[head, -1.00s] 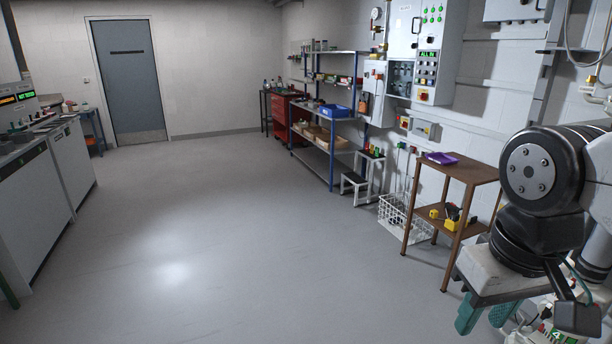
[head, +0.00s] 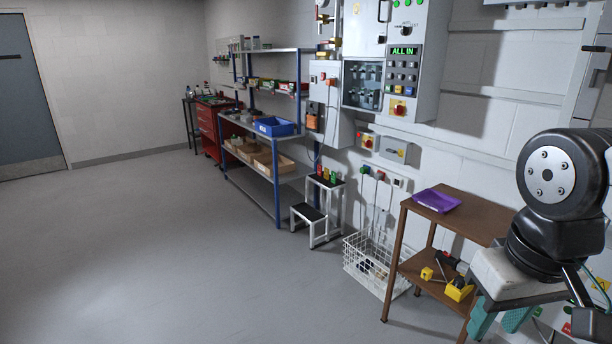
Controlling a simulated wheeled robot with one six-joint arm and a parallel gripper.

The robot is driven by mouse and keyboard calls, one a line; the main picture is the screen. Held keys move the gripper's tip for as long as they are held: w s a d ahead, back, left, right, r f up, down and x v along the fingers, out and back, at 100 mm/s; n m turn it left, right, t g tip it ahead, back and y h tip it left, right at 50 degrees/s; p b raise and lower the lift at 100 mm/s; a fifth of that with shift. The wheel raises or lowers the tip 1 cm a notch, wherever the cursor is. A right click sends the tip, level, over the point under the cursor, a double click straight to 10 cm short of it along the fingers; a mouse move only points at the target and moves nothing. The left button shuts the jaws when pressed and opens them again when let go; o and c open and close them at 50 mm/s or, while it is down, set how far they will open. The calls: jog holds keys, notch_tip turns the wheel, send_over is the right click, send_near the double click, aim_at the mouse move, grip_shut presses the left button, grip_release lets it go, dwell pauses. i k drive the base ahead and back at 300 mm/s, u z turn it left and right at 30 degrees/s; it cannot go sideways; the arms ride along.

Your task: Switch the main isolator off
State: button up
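Several red-and-yellow switches show on the right wall, and I cannot tell from labels which is the main isolator. One red-and-yellow rotary switch (head: 398,107) is low on the control cabinet (head: 412,60), below its "ALL IN" display. Another red-and-yellow switch (head: 367,141) is on a small box under the cabinet. The switch positions are too small to read. My gripper (head: 500,325) is at the bottom right, with teal fingers apart and nothing seen between them. It is well away from the switches.
A brown side table (head: 474,212) with a purple tray (head: 437,200) stands between my arm and the wall. A white wire basket (head: 372,268), a step stool (head: 310,213) and a blue-framed shelf (head: 277,180) line the wall. Floor at left is clear.

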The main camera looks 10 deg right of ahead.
aim_at(399, 110)
jog(key=u, duration=0.05)
jog(key=i, duration=2.45)
jog(key=u, duration=0.2)
